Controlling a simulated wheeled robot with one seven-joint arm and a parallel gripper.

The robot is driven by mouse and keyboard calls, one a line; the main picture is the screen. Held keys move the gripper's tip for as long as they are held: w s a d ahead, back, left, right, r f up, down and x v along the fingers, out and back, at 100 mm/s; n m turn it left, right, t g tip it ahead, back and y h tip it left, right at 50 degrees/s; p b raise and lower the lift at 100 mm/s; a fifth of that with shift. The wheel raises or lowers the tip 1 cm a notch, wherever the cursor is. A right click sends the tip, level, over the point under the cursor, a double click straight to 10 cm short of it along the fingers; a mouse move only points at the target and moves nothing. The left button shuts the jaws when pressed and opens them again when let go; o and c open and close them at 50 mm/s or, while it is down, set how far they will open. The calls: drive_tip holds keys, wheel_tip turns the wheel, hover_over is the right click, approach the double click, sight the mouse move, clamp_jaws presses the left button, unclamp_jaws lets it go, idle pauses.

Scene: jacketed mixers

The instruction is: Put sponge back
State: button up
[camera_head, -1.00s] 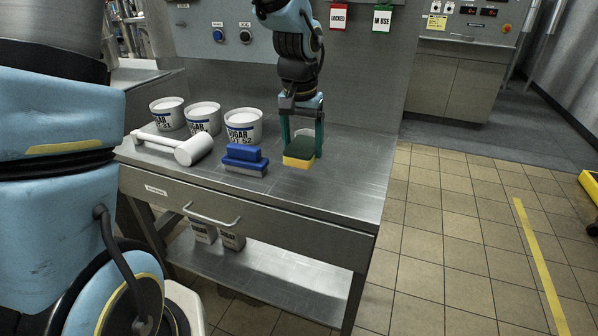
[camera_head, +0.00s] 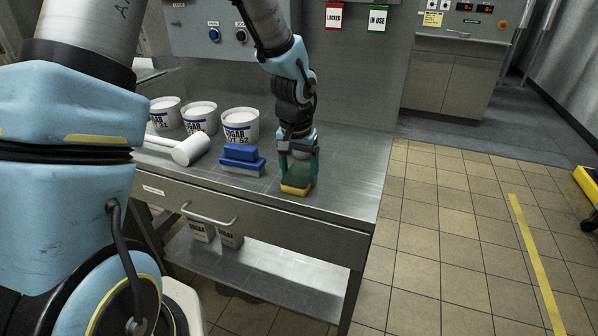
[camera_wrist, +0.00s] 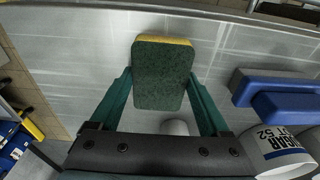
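The sponge (camera_head: 295,188), yellow with a dark green scouring side, is between the teal fingers of my gripper (camera_head: 298,158), over the right part of the steel table (camera_head: 345,190). In the wrist view the green face of the sponge (camera_wrist: 160,78) fills the gap between the fingertips of my gripper (camera_wrist: 161,80), which press against its two sides. The gripper is shut on it. The sponge is tilted, with its yellow edge low, near the table's front. I cannot tell whether it touches the tabletop.
A blue block-like brush (camera_head: 242,158) sits just left of the gripper. A white mallet (camera_head: 188,150) lies further left. Several white sugar tubs, one marked 52 (camera_head: 240,125), stand behind. A drawer (camera_head: 215,210) runs below the front edge. The tabletop right of the gripper is clear.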

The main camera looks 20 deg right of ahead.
sight(297, 178)
drive_tip(key=o, duration=0.3)
wheel_tip(297, 178, up, 12)
drive_tip(key=s+a+b, duration=0.1)
drive_tip(key=s+a+f+n, duration=0.1)
drive_tip(key=a+f+n, duration=0.1)
drive_tip(key=a, duration=1.2)
drive_tip(key=s+a+f+n, duration=0.1)
drive_tip(key=a+n, duration=0.4)
drive_tip(key=a, duration=1)
drive_tip(key=shift+s+f+t+y, duration=0.3)
drive_tip(key=shift+s+f+y, duration=0.1)
drive_tip(key=shift+f, duration=0.45)
